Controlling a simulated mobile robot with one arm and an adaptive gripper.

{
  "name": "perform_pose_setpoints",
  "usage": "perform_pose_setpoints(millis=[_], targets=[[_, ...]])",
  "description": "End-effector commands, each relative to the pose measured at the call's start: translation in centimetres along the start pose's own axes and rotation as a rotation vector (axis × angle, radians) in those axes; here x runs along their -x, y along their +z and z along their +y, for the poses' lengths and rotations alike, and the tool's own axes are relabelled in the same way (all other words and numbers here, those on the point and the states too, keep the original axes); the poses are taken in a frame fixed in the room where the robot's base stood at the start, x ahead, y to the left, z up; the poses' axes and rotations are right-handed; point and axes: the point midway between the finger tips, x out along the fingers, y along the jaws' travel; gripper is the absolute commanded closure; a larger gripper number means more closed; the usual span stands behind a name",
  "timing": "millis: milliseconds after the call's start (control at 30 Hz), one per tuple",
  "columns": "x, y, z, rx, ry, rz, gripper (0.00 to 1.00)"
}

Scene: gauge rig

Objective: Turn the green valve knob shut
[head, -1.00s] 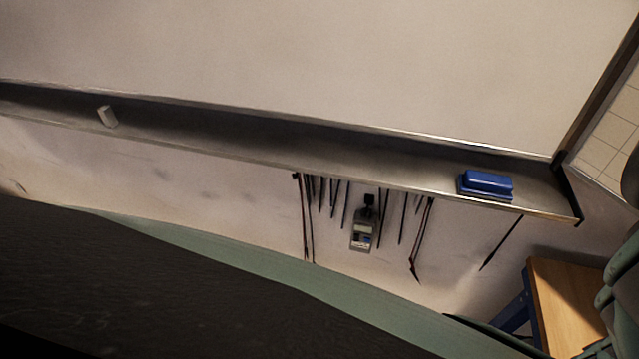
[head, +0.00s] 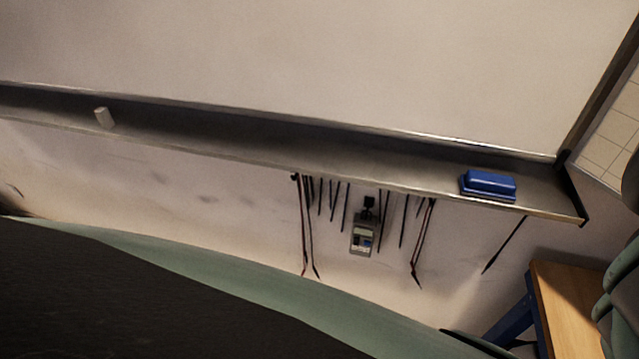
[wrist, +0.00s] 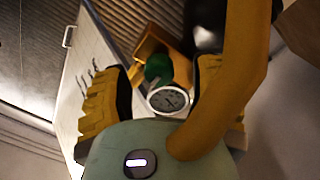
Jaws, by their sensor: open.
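An orange-brown block-like part (wrist: 150,42) is right behind the knob. My gripper (wrist: 158,92) is open, with one yellow ribbed finger on each side of the picture. The knob and gauge appear in the gap between the fingers, and nothing is held. I cannot tell how far the knob is from the fingertips. The gauge's lower edge is covered by my gripper's body. The head view shows neither the knob nor the fingers.
In the head view, a metal ledge (head: 300,148) runs under a whiteboard, bearing a blue eraser (head: 488,185) and a small white block (head: 104,117). A meter (head: 362,236) and several leads hang below. A wooden-topped table (head: 568,300) stands at right. A dark rounded object (wrist: 205,25) is near the knob.

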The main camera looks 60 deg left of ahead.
Motion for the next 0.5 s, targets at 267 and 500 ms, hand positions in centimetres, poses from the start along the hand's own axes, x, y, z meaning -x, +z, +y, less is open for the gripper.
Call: perform_pose_setpoints(millis=[267,500], targets=[[-1.4,0.1,0.1,0.001,0.002,0.001,0.41],[-1.5,0.0,0.1,0.002,0.001,0.0,0.41]])
